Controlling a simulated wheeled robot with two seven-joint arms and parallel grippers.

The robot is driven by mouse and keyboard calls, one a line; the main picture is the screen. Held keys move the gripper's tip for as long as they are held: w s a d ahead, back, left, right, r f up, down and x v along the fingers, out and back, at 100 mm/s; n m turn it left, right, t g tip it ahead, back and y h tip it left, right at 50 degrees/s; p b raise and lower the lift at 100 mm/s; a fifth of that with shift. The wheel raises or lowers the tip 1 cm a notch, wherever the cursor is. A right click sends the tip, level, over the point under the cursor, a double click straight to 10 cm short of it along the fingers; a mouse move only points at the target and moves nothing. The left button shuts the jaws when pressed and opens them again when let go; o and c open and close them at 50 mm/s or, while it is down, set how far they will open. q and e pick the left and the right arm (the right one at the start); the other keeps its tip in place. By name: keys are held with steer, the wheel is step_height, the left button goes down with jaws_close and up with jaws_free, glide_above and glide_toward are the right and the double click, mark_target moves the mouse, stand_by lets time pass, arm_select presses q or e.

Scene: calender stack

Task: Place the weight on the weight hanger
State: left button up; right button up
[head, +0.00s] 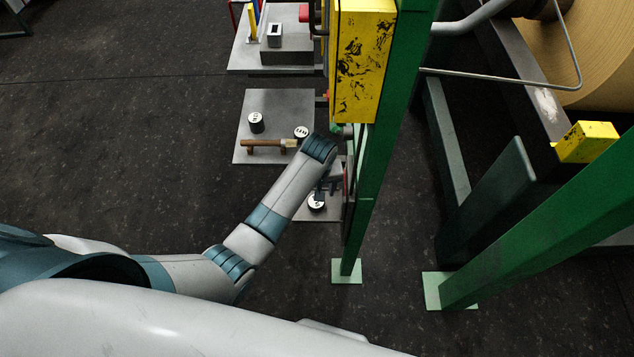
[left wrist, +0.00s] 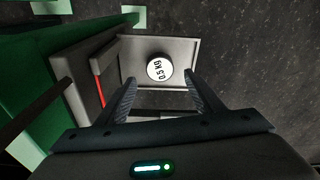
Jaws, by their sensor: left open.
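A white-topped round weight marked "0.5 KG" (left wrist: 159,67) sits on a small grey plate (left wrist: 187,48) in the left wrist view. In the head view this weight (head: 316,201) shows on the lowest plate (head: 323,215), partly behind my left gripper. My left gripper (head: 328,186) is open and empty. In the left wrist view its two fingers (left wrist: 160,80) point toward the weight, one on each side of it in the picture, with no visible contact. I cannot clearly make out the weight hanger. My right gripper is not in view.
A middle plate (head: 243,148) holds two more weights (head: 256,123) and a brown handled tool (head: 266,145). A green post (head: 372,190) with a yellow box (head: 361,60) stands right beside my left arm. A large roll (head: 590,50) is at the far right.

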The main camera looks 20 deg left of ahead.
mark_target(317, 205)
arm_select(q)
steer(key=r, duration=0.6)
steer(key=shift+s+d, duration=0.15)
steer(key=shift+s, duration=0.2)
steer(key=shift+f, duration=0.1)
stand_by(0.9)
